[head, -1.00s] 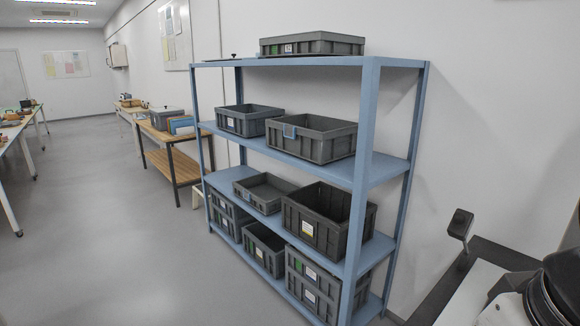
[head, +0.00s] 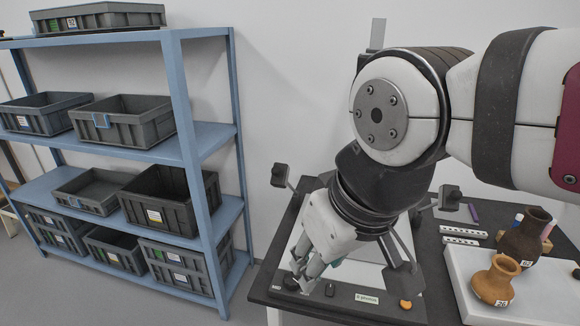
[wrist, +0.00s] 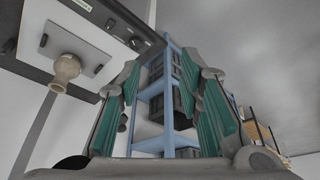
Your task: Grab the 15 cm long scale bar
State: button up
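Two short white strips with dark marks lie on the dark bench right of my arm in the head view: a rear strip (head: 464,231) and a front strip (head: 461,241). Either could be the scale bar; I cannot read their length or tell which. My gripper (head: 306,280) hangs over the light panel at the bench's left, well left of both strips, pointing down and left. In the wrist view my gripper (wrist: 172,85) has its teal-padded fingers wide apart, with nothing between them. No strip is clearly recognisable in the wrist view.
An orange piece (head: 405,304) lies near the front edge. Small dark lamp heads (head: 449,197) flank the panel. A blue shelf (head: 185,110) with grey crates stands left.

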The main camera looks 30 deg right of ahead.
aim_at(444, 230)
jog(key=z, duration=1.7)
jog(key=i+l+u, duration=0.25)
jog(key=i+l, duration=0.25)
jog(key=l, duration=0.15)
